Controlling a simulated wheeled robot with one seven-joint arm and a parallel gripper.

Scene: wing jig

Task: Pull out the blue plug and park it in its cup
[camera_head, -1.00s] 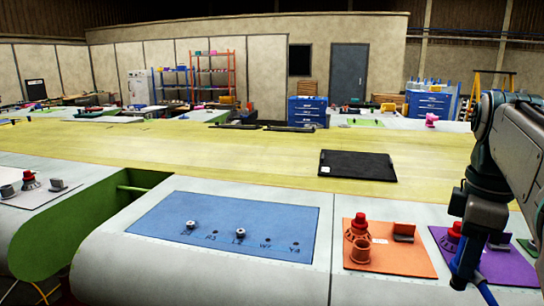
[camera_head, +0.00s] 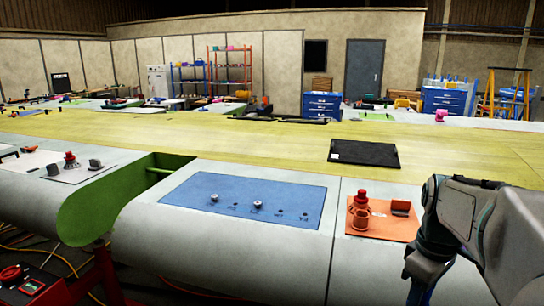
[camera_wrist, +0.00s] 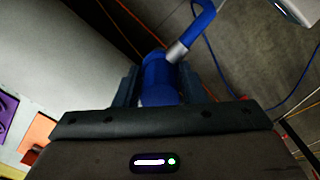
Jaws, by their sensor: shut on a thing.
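My gripper (camera_wrist: 158,92) is shut on the blue plug (camera_wrist: 158,76) in the wrist view, with one dark finger on each side of it. A silver collar and a curved blue cable (camera_wrist: 203,25) show at the plug's far end. The plug is over the floor, beside the pale wing edge. In the head view my arm is at the lower right, and the gripper and plug are not visible. I cannot pick out the blue plug's cup. The blue panel (camera_head: 190,195) on the wing holds two pale round fittings and several small marked holes.
An orange mat (camera_head: 361,229) with a red knobbed piece (camera_head: 361,201) and an upright dark piece lies left of my arm. A black tray (camera_head: 364,154) lies on the yellow surface. Cables cross the floor. A red box (camera_head: 15,276) stands at the lower left.

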